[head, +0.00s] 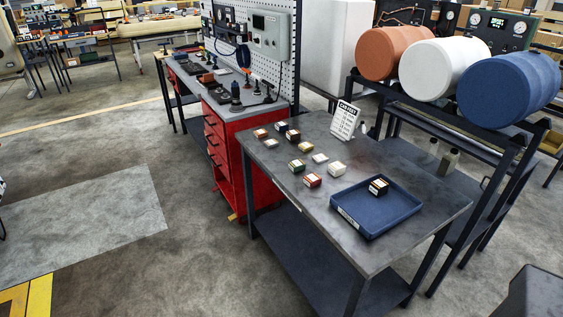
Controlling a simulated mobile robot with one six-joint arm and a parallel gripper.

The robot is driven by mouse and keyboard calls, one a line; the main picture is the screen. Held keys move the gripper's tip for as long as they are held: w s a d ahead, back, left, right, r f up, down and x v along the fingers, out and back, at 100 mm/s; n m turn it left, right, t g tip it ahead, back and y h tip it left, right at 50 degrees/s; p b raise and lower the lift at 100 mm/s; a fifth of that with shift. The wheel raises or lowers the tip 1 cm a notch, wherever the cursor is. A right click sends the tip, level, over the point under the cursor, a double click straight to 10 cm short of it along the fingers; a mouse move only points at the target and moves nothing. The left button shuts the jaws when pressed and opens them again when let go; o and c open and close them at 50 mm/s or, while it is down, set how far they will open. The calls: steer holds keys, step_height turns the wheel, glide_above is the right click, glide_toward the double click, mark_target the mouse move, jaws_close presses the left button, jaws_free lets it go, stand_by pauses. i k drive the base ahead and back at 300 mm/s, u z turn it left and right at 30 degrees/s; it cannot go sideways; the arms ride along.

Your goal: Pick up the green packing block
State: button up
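The green packing block (297,167) is a small block with a pale label on top. It sits on the grey metal table (385,157), near its left edge, with a red block (312,181) close in front of it to the right. It lies outside the blue tray (349,219). My gripper is not in view, and nothing is seen touching the green block.
A black block (378,186) lies in the tray. A sign (345,119) stands at the back. A red cabinet (238,150) adjoins the left; floor in front is clear.

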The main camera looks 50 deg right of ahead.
mark_target(297, 165)
steer(key=z, duration=0.2)
steer(key=i, duration=1.25)
steer(key=z, duration=0.5)
